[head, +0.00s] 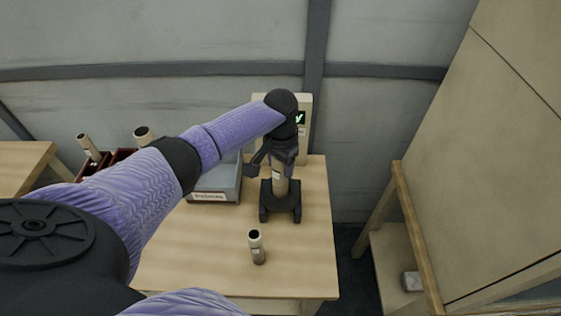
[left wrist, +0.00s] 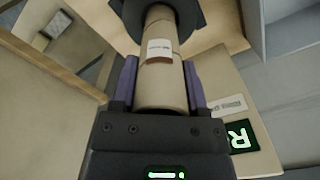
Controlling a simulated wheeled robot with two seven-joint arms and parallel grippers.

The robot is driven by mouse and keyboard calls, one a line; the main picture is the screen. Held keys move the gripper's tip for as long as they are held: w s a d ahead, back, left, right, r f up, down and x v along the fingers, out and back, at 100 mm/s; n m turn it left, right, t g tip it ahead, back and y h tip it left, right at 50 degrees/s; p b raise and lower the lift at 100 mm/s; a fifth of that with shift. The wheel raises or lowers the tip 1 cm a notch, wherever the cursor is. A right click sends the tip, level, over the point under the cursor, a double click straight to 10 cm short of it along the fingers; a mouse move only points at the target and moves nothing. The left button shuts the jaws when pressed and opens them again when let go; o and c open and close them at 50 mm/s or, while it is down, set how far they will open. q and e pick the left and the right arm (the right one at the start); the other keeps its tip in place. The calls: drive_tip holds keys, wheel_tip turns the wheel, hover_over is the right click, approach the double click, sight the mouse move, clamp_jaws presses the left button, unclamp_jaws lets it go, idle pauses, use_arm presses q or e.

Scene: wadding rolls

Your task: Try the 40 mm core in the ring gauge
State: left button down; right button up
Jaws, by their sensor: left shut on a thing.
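My left gripper (head: 281,160) is shut on a tan cardboard core (head: 279,186) with a white label. It holds the core upright at the black ring gauge (head: 281,212) on the table. In the left wrist view the core (left wrist: 158,88) sits between the two purple-sided fingers, and its far end meets the dark gauge (left wrist: 188,10). How deep the core sits in the ring cannot be told. A second tan core (head: 257,248) stands on the table in front of the gauge. My right gripper is not in view.
A beige panel with a green-lit display (head: 303,117) stands behind the gauge. A grey labelled tray (head: 217,184) lies to its left. A dark red crate (head: 118,156) with tan cores is further left. The table's front right (head: 305,262) is clear.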

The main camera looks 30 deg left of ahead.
use_arm(q)
drive_tip(key=shift+f+b, duration=0.45)
drive_tip(key=shift+f, duration=1.55)
idle(1.7)
idle(1.5)
unclamp_jaws()
wheel_tip(320, 180, up, 10)
drive_tip(key=p, duration=0.3)
drive_tip(key=shift+p, duration=0.35)
